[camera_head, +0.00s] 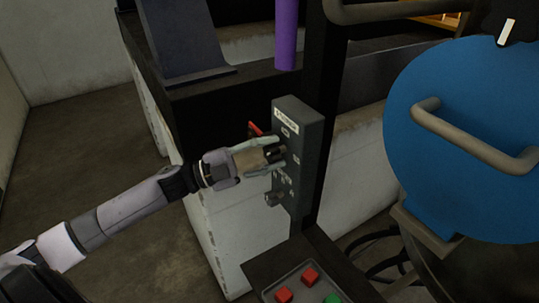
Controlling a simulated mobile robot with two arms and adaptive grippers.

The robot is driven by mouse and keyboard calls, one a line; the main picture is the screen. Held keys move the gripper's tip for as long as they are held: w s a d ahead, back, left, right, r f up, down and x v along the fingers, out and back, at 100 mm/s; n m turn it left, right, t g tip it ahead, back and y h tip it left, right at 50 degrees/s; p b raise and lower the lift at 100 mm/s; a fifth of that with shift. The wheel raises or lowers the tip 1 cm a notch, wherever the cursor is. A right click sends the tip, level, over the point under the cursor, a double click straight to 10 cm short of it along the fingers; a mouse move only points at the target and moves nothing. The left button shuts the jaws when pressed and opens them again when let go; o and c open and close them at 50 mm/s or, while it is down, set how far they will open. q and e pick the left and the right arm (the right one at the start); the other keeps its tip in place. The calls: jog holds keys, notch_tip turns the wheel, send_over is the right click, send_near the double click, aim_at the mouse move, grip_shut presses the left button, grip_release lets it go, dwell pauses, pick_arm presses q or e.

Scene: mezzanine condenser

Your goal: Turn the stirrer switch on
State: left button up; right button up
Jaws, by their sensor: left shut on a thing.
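A grey switch box (309,132) with a white label at its top is fixed to a dark post. The label is too small to read surely. My left gripper (278,156) reaches in from the left and is shut on the stirrer switch on the front face of the box. Its fingers hide most of the switch, so I cannot tell which way it points. A red part (255,129) sticks out just behind the fingers. A small dark knob (273,198) sits lower on the box. My right gripper is not in view.
A large blue round lid (455,115) with a grey handle (475,140) stands close on the right. Below the box is a panel (262,274) with red and green buttons. A purple pipe (287,35) rises behind. The floor at left is clear.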

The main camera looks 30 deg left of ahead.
pick_arm(q)
jog(key=m+g, duration=0.1)
jog(key=m, duration=0.4)
jog(key=shift+g+y, duration=0.3)
jog(key=shift+g, duration=0.1)
jog(key=m, duration=0.2)
jog(key=m+g+y, duration=0.1)
jog(key=m, duration=0.1)
jog(key=shift+m+y, duration=0.3)
jog(key=o, duration=1.2)
jog(key=shift+c, duration=0.2)
jog(key=shift+s+a, duration=0.1)
jog(key=shift+a, duration=0.05)
jog(key=shift+v, duration=1.35)
send_near(267, 155)
jog(key=shift+v, duration=0.75)
